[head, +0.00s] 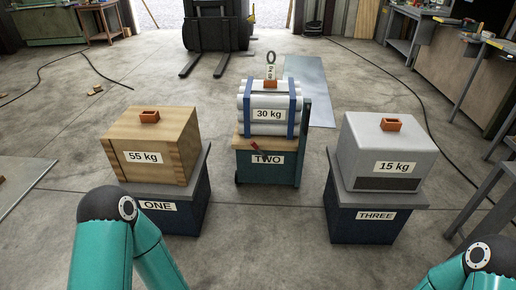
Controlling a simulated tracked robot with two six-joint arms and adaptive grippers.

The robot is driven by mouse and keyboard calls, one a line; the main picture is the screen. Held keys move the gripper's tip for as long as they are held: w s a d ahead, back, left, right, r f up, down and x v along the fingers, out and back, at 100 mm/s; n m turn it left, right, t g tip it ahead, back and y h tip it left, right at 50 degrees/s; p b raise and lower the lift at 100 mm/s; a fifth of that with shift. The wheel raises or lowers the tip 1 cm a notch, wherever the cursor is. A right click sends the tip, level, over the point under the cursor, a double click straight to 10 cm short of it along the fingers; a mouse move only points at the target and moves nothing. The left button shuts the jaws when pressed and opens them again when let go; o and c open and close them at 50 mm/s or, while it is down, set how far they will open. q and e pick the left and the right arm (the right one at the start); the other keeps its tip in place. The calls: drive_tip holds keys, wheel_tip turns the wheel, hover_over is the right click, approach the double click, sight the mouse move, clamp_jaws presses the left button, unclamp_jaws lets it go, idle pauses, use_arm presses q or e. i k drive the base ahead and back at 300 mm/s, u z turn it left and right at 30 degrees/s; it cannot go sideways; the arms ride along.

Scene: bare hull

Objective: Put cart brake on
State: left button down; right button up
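A bundle of white tubes (260,102) marked 30 kg, with blue straps, lies on top. Only my teal arm links show at the bottom left and bottom right, nearer than the cart. Neither gripper is in view.
A wooden 55 kg crate (142,145) sits on stand ONE (184,208) at left. A grey 15 kg box (380,140) sits on stand THREE (362,226) at right. A ring (271,57) shows above the tubes. A forklift (214,30) stands behind. Floor between stands is clear.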

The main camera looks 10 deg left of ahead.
sight(264, 157)
drive_tip(key=u, duration=0.5)
drive_tip(key=i, duration=2)
drive_tip(key=z, duration=0.75)
drive_tip(key=k, duration=0.9)
drive_tip(key=z, duration=0.15)
drive_tip(key=i, duration=0.9)
drive_tip(key=u, duration=0.1)
